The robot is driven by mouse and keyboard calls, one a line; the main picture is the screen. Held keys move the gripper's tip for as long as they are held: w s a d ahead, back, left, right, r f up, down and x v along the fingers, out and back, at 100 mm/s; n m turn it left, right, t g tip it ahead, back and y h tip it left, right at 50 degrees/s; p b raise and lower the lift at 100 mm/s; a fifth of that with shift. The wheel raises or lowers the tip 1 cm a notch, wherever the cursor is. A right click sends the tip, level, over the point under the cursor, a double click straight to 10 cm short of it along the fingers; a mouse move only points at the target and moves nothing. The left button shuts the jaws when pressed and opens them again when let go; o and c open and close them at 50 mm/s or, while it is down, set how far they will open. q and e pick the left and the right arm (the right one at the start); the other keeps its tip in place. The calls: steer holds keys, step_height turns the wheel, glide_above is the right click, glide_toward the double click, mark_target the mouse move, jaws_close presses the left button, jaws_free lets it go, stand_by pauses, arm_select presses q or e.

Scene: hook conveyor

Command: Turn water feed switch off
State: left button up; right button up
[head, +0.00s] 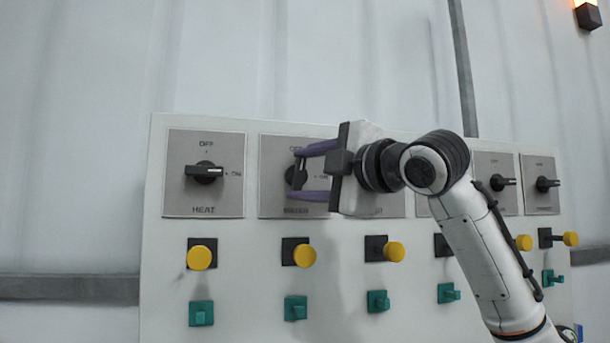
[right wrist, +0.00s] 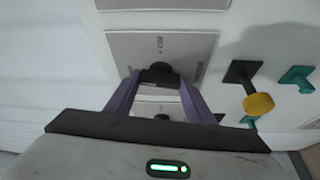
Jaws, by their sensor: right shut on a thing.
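The black switch knob (head: 297,174) sits on the second grey plate (head: 270,188) from the left, marked OFF at its top; its lower label is partly hidden and hard to read. My right gripper (head: 298,174) is shut on this knob, with one purple finger above it and one below. The knob's handle looks roughly upright, along the line toward OFF. In the right wrist view the knob (right wrist: 160,75) lies between the fingertips of the right gripper (right wrist: 158,83). My left gripper is not in view.
A similar HEAT switch (head: 204,172) is to the left, its handle level toward ON. More switches (head: 501,182) are at the right, partly behind my arm. Yellow buttons (head: 199,257) and green switches (head: 201,313) run below on the white panel (head: 258,270).

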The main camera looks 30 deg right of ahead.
steer(key=shift+n+g, duration=0.3)
steer(key=shift+n, duration=0.5)
steer(key=o, duration=1.1)
steer(key=shift+c, duration=0.2)
steer(key=shift+s, duration=0.1)
steer(key=s+d+b, duration=0.1)
steer(key=s+b, duration=0.1)
steer(key=s, duration=0.8)
steer(key=shift+d, duration=0.2)
